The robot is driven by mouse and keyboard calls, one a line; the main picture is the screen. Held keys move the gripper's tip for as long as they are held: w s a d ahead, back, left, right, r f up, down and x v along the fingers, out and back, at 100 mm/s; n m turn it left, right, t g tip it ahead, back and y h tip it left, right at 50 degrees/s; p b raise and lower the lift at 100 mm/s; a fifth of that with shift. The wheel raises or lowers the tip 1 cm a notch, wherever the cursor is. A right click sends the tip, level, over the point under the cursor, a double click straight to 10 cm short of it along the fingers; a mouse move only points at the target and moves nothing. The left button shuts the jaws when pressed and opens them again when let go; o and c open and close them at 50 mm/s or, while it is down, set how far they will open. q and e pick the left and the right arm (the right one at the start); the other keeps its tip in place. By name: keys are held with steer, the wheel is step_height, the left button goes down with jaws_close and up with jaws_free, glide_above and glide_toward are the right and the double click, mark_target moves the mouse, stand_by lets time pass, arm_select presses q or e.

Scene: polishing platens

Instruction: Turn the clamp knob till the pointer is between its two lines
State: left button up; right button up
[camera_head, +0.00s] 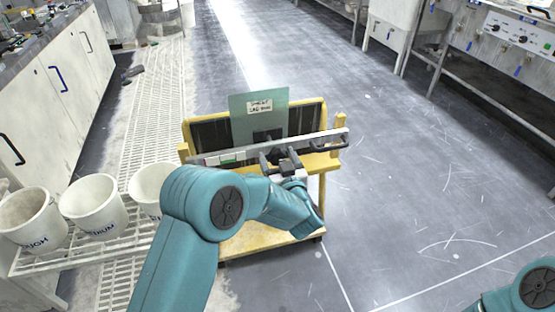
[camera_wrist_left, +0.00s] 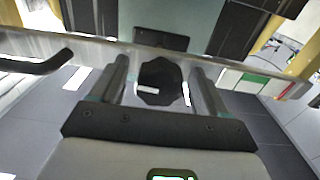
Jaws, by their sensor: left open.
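The dark, lobed clamp knob (camera_wrist_left: 160,82) sits on the front of a pale metal bar (camera_wrist_left: 100,50), which crosses a yellow cart (camera_head: 262,240) in the head view. My left gripper (camera_head: 279,160) is open at the bar. In the left wrist view its two fingers (camera_wrist_left: 160,85) stand on either side of the knob, with small gaps showing. A white strip with a green block (camera_head: 232,157) is on the bar, left of the gripper in the head view, and also shows in the wrist view (camera_wrist_left: 255,82). I cannot make out the pointer or its two lines. My right gripper is out of view.
A teal sheet (camera_head: 258,120) with a paper label stands upright behind the bar. A dark handle (camera_head: 328,143) is at the bar's right end. Several white buckets (camera_head: 95,208) stand on a rack at left. The floor right of the cart is clear.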

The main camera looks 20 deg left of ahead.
arm_select(q)
steer(key=shift+c, duration=0.2)
steer(key=c, duration=1)
steer(key=m+p, duration=0.3)
steer(key=shift+r+m, duration=0.15)
steer(key=shift+m, duration=0.25)
steer(key=m+p, duration=0.2)
steer(key=m, duration=0.1)
steer(key=shift+a+m+p, duration=0.1)
steer(key=shift+m+p, duration=0.5)
steer(key=shift+m, duration=0.6)
